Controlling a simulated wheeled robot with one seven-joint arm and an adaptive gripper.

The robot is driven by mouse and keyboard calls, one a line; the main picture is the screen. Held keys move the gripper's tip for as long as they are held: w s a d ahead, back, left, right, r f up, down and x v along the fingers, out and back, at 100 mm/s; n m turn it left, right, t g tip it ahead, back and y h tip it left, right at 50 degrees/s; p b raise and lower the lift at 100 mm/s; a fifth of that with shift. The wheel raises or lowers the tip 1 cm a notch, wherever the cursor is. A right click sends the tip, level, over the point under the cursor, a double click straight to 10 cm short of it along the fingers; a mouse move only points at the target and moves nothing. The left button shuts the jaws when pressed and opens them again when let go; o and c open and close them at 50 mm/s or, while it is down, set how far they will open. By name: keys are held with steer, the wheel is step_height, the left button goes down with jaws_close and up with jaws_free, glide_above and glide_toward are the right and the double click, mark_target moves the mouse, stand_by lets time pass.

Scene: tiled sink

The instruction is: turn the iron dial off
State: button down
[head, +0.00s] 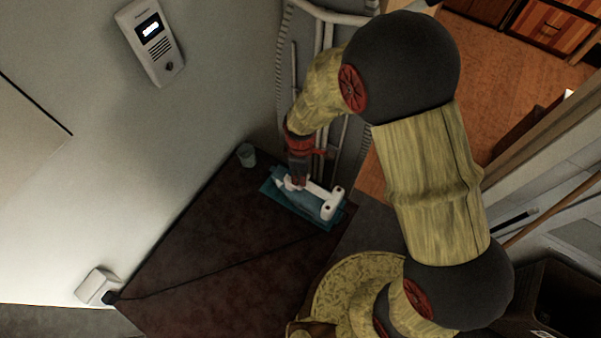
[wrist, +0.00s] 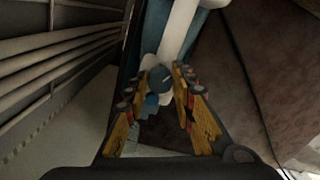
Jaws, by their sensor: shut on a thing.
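The iron (head: 314,201) is blue and white and lies on the dark table near its far corner. In the wrist view its white handle and blue body (wrist: 180,35) run up from the fingertips. A round grey-blue dial (wrist: 160,78) sits between the fingertips. My gripper (head: 298,183) reaches down to the left end of the iron. In the wrist view my gripper (wrist: 163,85) has its two yellow fingers closed in on the dial from both sides. The dial's markings are too small to read.
The dark brown table (head: 215,250) is mostly clear. A black cord (head: 215,269) crosses it to a plug at a white wall socket (head: 97,285). A small grey cup (head: 246,154) stands beyond the iron by the wall. Pipes (head: 323,75) rise behind my gripper.

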stand_by(0.4)
steer(key=c, duration=1.5)
jaws_free()
step_height(320, 180, up, 12)
steer(key=s+d+r+m+t+b, duration=0.1)
steer(key=s+d+r+m+t, duration=0.1)
steer(key=s+d+r+m, duration=0.2)
steer(key=s+d+r+m+t+b, duration=0.1)
steer(key=s+d+r+m+b, duration=0.1)
steer(key=s+d+r+m, duration=0.3)
steer(key=s+d+r+m+t+b, duration=0.1)
steer(key=s+d+r+m+t, duration=0.1)
steer(key=s+d+r+m, duration=0.2)
steer(key=shift+s+d+r+m+t+b, duration=0.15)
steer(key=shift+d+r+m, duration=0.65)
steer(key=shift+d+r, duration=0.95)
steer(key=shift+s+d+r+m+t+b, duration=0.15)
steer(key=shift+d+r+m, duration=0.65)
steer(key=shift+d+r, duration=0.95)
